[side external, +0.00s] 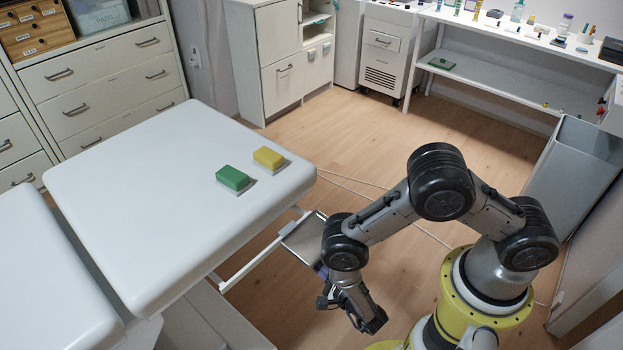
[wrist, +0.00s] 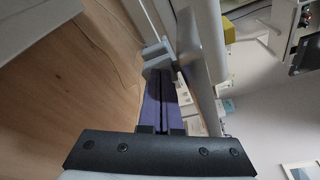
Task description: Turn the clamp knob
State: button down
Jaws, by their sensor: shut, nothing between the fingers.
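A light grey clamp-like part (wrist: 157,52) sits at the rail just beyond my fingertips in the wrist view. I cannot clearly make out the knob's shape. My gripper (wrist: 166,78) has its purple fingers together, with nothing visible between them. The tips are close to the grey part; I cannot tell whether they touch it. In the side view my gripper (side external: 320,269) shows only as a small purple patch beside the couch rail (side external: 262,250), and my wrist hides the clamp area.
The white couch (side external: 150,200) carries a green block (side external: 233,178) and a yellow block (side external: 269,157). A grey plate (side external: 303,240) is by the rail near my wrist. Cables (side external: 372,187) lie on the wooden floor. A grey bin (side external: 570,180) stands at the right.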

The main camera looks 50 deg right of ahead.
jog(key=shift+d, duration=0.35)
jog(key=shift+s+a, duration=0.1)
jog(key=shift+a, duration=0.05)
jog(key=shift+a+r, duration=0.2)
jog(key=shift+a, duration=0.05)
jog(key=v, duration=0.3)
jog(key=d+v, duration=0.1)
jog(key=v, duration=0.1)
jog(key=shift+s+a+f, duration=0.1)
jog(key=shift+s+f, duration=0.15)
jog(key=shift+s, duration=0.25)
